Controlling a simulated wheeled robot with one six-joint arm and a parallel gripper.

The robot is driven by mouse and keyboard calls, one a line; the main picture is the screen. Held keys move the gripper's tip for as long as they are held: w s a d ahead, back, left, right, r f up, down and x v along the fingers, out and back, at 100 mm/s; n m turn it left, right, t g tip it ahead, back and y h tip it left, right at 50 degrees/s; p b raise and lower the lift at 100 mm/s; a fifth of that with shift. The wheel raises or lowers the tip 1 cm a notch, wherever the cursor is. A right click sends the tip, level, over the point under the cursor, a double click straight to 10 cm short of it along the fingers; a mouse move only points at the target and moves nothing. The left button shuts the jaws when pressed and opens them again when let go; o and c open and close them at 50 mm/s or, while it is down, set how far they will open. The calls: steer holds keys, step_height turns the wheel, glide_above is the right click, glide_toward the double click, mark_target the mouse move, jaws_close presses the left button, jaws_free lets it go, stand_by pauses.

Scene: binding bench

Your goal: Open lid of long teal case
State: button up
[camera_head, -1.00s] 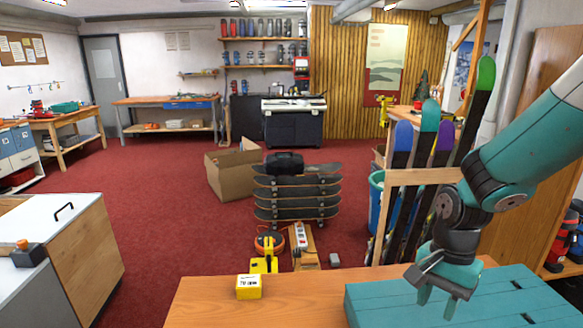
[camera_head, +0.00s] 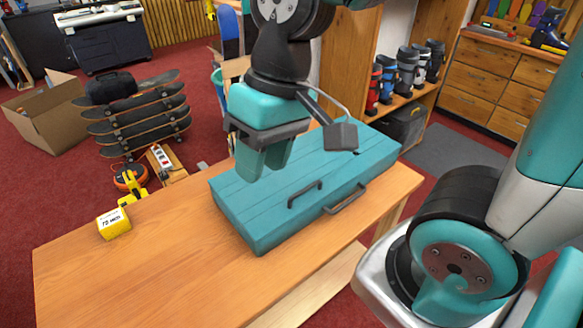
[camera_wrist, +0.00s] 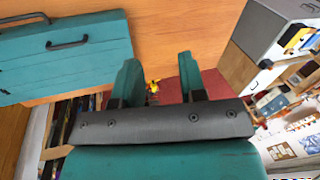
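The long teal case (camera_head: 240,212) lies on the wooden bench with its lid shut. Two dark handles show on its near side: one on the lid (camera_head: 305,194) and one lower at the front edge (camera_head: 345,199). The case also shows at the left of the wrist view (camera_wrist: 75,60), with a dark handle on it. My gripper (camera_head: 262,172) hangs above the left part of the case, apart from the handles. In the wrist view its two teal fingers (camera_wrist: 158,82) stand apart with nothing between them. Part of the lid is hidden behind my gripper.
A yellow box (camera_head: 114,223) sits at the bench's left end. Stacked skateboards (camera_head: 138,122) and a cardboard box (camera_head: 45,120) stand on the floor beyond.

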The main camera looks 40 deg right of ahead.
steer(key=w+d+f+m+h, duration=0.2)
steer(key=w+d+f+m, duration=0.1)
steer(key=w+d+m, duration=0.5)
steer(key=m+g+h, duration=0.1)
steer(key=m+g, duration=0.1)
steer(key=m, duration=1)
glide_above(307, 182)
steer(key=a, duration=0.3)
step_height(307, 182, down, 6)
steer(key=s+f+p, duration=0.1)
steer(key=f, duration=0.4)
steer(key=s+f+p, duration=0.1)
steer(key=f, duration=0.4)
steer(key=s+f, duration=0.1)
steer(key=f, duration=0.4)
steer(key=shift+s+f+p, duration=0.25)
steer(key=shift+f+p, duration=0.05)
steer(key=shift+p, duration=0.1)
steer(key=shift+a, duration=0.1)
jaws_close()
